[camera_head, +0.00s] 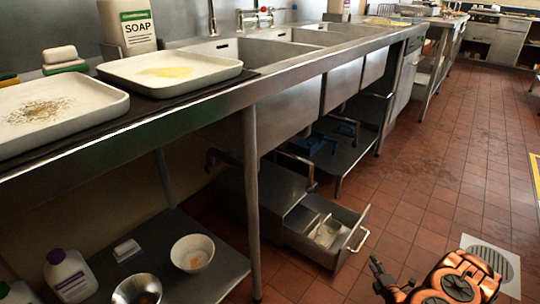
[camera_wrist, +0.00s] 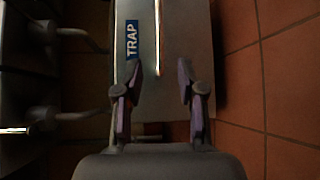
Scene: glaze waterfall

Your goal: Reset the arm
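My gripper (camera_wrist: 159,66) is open in the wrist view, its two purple-grey fingers apart with nothing between them. Beyond the fingers is a grey metal surface (camera_wrist: 188,30) with a blue TRAP label (camera_wrist: 132,40) beside the left finger. I cannot tell how far the fingers are from it. In the head view my orange arm (camera_head: 455,280) is at the lower right, over the floor, with a dark end part to its left. Whether the fingers are open does not show there.
A steel box (camera_head: 265,195) with its drawer (camera_head: 328,235) pulled out stands under the sink counter. A counter leg (camera_head: 251,200) rises beside it. Two trays (camera_head: 170,70) lie on the counter. Open tiled floor (camera_head: 440,180) extends right.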

